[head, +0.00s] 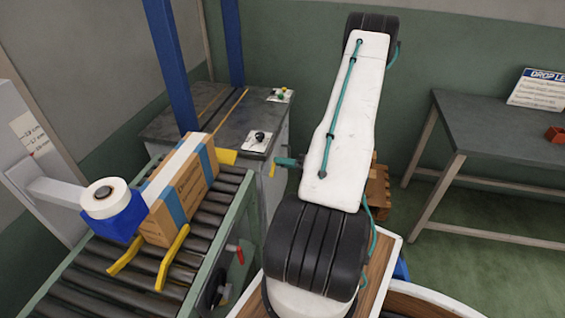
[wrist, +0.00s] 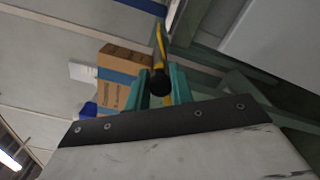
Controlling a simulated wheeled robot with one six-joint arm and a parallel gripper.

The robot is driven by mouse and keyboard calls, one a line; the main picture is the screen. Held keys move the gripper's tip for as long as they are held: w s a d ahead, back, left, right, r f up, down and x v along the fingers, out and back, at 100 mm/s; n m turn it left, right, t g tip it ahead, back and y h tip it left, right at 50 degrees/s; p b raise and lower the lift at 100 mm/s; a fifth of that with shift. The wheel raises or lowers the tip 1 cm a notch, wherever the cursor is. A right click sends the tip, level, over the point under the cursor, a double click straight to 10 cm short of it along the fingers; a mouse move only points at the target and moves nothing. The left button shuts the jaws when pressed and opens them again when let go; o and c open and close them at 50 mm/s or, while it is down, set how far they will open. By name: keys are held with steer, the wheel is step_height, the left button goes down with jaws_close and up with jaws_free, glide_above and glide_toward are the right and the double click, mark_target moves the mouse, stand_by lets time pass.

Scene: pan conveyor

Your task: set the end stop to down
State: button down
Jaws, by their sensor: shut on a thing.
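My gripper (wrist: 161,88) has its teal fingers on either side of the black knob (wrist: 160,83) of a yellow lever (wrist: 160,45) in the wrist view, and is shut on it. In the head view my gripper (head: 284,162) is beside the far end of the roller conveyor, with a bit of yellow lever (head: 272,171) at its tip. A yellow plate (head: 226,156), which looks like the end stop, shows at the conveyor's far end, partly hidden behind the carton. I cannot tell whether it is up or down.
A taped carton (head: 181,196) stands on the conveyor rollers (head: 75,292), beside a blue tape head (head: 118,222) and yellow forks (head: 172,258). A red handle (head: 240,253) sticks out from the conveyor's side. A grey table (head: 500,125) stands right, with open floor before it.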

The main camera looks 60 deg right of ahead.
steer(key=m, duration=0.1)
steer(key=f+m, duration=0.1)
steer(key=m, duration=0.1)
steer(key=f+m, duration=0.1)
steer(key=m, duration=0.1)
steer(key=shift+w+d+f, duration=0.15)
steer(key=shift+d, duration=0.25)
steer(key=shift+f+m, duration=0.1)
steer(key=shift+m, duration=0.2)
steer(key=c, duration=1.3)
jaws_free()
steer(key=v, duration=0.8)
